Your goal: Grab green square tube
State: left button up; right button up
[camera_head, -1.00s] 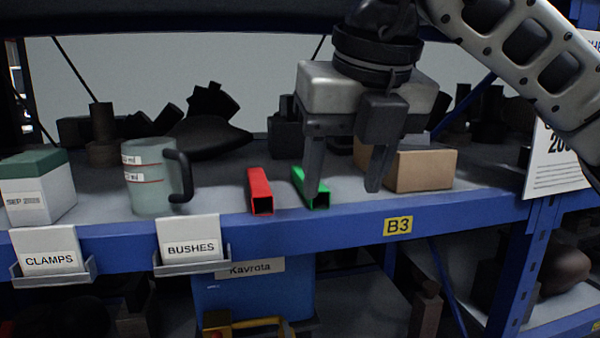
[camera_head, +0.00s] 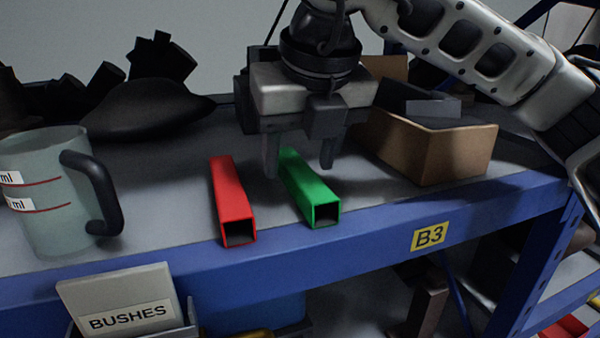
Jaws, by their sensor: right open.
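The green square tube (camera_head: 311,191) lies on the grey shelf, its open end facing the front edge. A red square tube (camera_head: 232,200) lies to its left, with a gap between them. My right gripper (camera_head: 299,170) points down over the rear part of the green tube. Its two fingers are apart, one to the left and one to the right of the tube. The fingers hide part of the tube's far end. I cannot tell whether they touch it. My left gripper is not in view.
A measuring mug (camera_head: 45,200) with a dark handle stands at the left. A cardboard box (camera_head: 430,150) holding a grey piece stands close right of the gripper. The blue shelf edge (camera_head: 370,240) runs along the front, with a BUSHES label holder (camera_head: 125,305). Dark parts lie behind.

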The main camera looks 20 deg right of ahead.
jog(key=shift+x, duration=0.85)
jog(key=shift+w, duration=0.1)
jog(key=c, duration=1.1)
jog(key=shift+r, duration=0.1)
